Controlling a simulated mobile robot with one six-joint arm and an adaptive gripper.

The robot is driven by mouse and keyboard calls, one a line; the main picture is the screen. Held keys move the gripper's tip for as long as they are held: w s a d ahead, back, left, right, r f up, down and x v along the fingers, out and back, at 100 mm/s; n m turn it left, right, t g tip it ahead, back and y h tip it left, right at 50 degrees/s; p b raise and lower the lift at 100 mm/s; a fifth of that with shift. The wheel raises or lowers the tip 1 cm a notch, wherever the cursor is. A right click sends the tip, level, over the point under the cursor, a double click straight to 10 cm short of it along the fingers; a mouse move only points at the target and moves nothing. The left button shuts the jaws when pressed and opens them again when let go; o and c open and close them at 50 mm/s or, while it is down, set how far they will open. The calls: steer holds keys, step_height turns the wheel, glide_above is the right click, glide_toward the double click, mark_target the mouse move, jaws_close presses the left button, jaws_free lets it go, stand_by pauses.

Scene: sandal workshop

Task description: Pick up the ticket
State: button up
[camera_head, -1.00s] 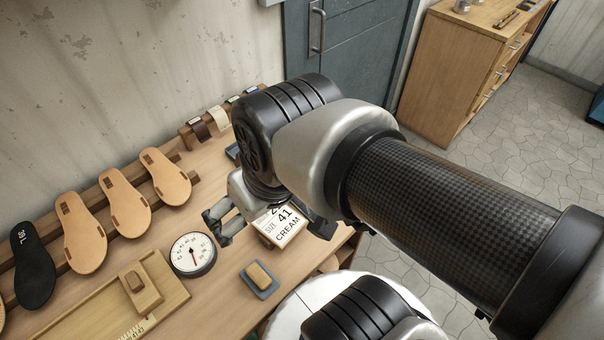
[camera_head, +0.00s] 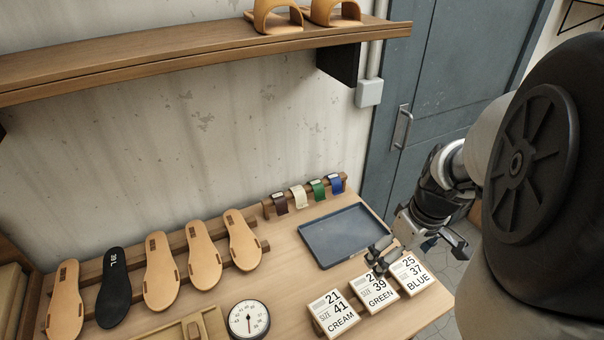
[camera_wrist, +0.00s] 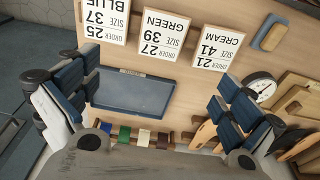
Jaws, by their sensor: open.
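Three white ticket cards stand on small wooden blocks at the bench's front right. They read CREAM, order 21, size 41 (camera_head: 334,312); GREEN, size 39 (camera_head: 374,291); and BLUE, order 25, size 37 (camera_head: 408,274). The wrist view shows them upside down along the top: BLUE (camera_wrist: 105,18), GREEN (camera_wrist: 165,33) and CREAM (camera_wrist: 217,47). My gripper (camera_head: 416,256) is open and empty, above the bench near the GREEN and BLUE tickets. One finger hides part of the GREEN card's top. In the wrist view its fingers (camera_wrist: 148,102) stand wide apart.
A blue-grey tray (camera_head: 347,237) lies behind the tickets. A rack of coloured strap samples (camera_head: 300,196) stands behind it. Insoles (camera_head: 202,255) lean along the wall at left, with a round dial (camera_head: 248,320) in front. A shelf (camera_head: 190,50) overhangs the bench.

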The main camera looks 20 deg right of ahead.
mark_target(374, 289)
steer(key=f+b, duration=0.1)
steer(key=f, duration=0.4)
steer(key=w+f+b, duration=0.1)
steer(key=f+b, duration=0.1)
steer(key=f, duration=0.3)
steer(key=w+f+b, duration=0.1)
steer(key=f+b, duration=0.1)
steer(key=f, duration=0.4)
steer(key=shift+w+a, duration=0.2)
steer(key=shift+a, duration=0.1)
steer(key=shift+r, duration=0.1)
steer(key=shift+c, duration=0.2)
steer(key=c, duration=1.1)
